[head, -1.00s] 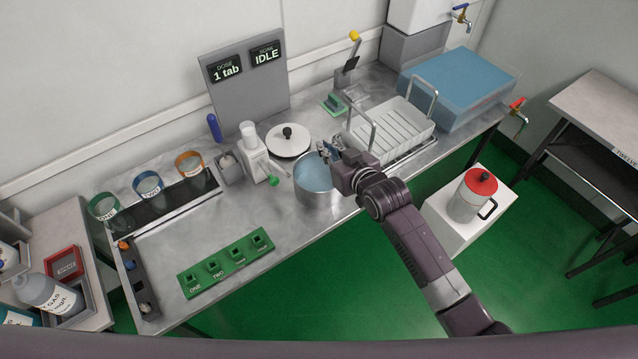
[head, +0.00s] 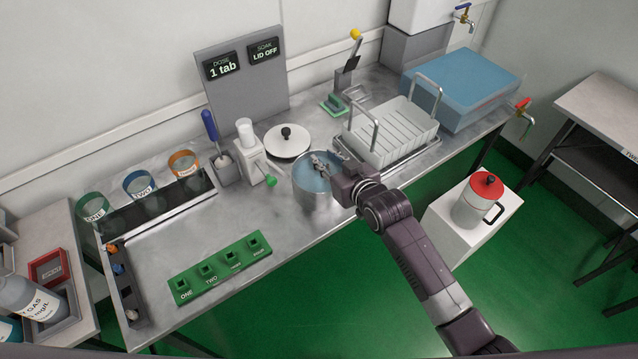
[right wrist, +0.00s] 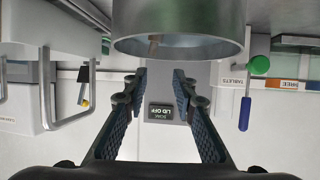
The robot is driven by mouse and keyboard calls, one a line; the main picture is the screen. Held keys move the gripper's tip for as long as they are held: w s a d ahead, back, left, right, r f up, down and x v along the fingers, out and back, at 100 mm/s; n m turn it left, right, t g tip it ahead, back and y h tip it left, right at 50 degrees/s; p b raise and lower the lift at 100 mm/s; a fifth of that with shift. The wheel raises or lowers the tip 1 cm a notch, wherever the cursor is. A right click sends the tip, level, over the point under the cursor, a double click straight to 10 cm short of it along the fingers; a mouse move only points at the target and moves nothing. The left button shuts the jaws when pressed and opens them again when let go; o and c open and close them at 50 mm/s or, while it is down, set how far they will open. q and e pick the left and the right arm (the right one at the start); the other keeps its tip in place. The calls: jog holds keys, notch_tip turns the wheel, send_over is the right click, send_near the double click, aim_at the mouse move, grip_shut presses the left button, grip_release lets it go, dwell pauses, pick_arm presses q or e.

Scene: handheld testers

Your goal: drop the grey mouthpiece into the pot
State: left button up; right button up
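The steel pot (head: 318,198) stands uncovered near the bench's front edge, with bluish liquid inside. My right gripper (head: 322,163) is over its mouth in the head view. In the right wrist view the fingers (right wrist: 160,88) are spread apart with nothing between them, close to the pot's rim (right wrist: 180,48). A small brownish-grey thing (right wrist: 154,44) shows inside the rim; I cannot tell if it is the grey mouthpiece. I cannot make out the grey mouthpiece for certain in the head view. My left gripper is not in view.
The pot's lid (head: 287,141) lies behind the pot. A white rack (head: 392,130) stands close to its right, a white dispenser (head: 248,162) to its left. The dark tray (head: 128,295) holds small orange, blue and pale pieces. The display (head: 265,50) reads "LID OFF".

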jog(key=v, duration=1.2)
jog(key=shift+d+f, duration=0.1)
dwell(0.4)
jog(key=s+d+f+m+g+h, duration=0.1)
jog(key=s+d+f+g+h, duration=0.25)
jog(key=s, duration=0.55)
jog(key=s+d+f+m+g, duration=0.1)
jog(key=s+d+f+g, duration=0.1)
jog(key=s+d+f, duration=0.5)
jog(key=s+d+m+g+h, duration=0.2)
jog(key=s+d+g, duration=0.1)
jog(key=s, duration=0.8)
notch_tip(320, 180, down, 26)
jog(key=g, duration=0.1)
jog(key=s+d+f+n+g, duration=0.1)
jog(key=s+d+f, duration=0.2)
jog(key=s+f, duration=1.4)
jog(key=shift+s, duration=0.65)
